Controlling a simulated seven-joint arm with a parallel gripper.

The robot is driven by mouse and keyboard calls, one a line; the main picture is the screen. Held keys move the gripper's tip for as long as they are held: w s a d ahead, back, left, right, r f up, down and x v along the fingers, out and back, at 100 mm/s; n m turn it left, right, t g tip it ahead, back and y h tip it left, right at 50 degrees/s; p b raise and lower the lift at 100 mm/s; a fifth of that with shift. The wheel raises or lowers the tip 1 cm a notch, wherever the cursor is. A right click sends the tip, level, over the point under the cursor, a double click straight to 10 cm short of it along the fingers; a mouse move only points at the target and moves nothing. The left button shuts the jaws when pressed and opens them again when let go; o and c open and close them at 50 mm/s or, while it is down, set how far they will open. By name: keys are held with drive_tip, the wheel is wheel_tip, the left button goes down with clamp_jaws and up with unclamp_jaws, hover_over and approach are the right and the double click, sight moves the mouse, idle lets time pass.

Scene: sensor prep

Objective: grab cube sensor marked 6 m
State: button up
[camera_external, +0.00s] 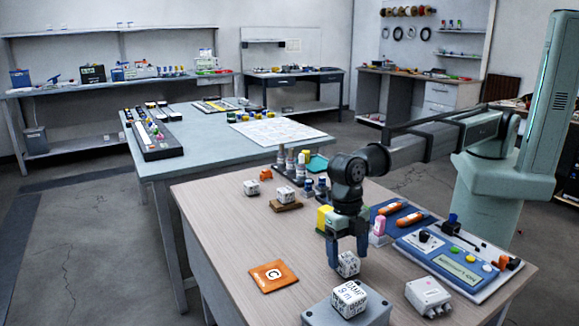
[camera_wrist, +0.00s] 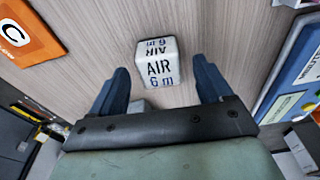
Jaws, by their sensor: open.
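A white cube sensor marked "AIR 6 m" (camera_wrist: 158,62) lies on the wooden table, in the middle of the wrist view. In the external view the small white cube (camera_external: 348,265) shows just below my fingertips. My gripper (camera_external: 348,252) points down over it. In the wrist view my gripper's blue fingers (camera_wrist: 161,75) are apart, one on each side of the cube, with visible gaps. How far the tips are above the table is hard to tell. Another cube (camera_external: 348,299), whose marking looks like "DAMP", sits on a grey box in front.
An orange card marked C (camera_external: 274,276) lies to the left. Two other white cubes (camera_external: 251,188) (camera_external: 286,194) stand further back, one on a wooden block. A blue panel (camera_external: 458,262) and a white device (camera_external: 428,296) are at right. The table's left middle is clear.

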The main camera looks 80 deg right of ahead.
wheel_tip(320, 180, down, 2)
drive_tip(key=shift+s+a+f, duration=0.1)
drive_tip(key=shift+f, duration=0.05)
drive_tip(key=c, duration=1.1)
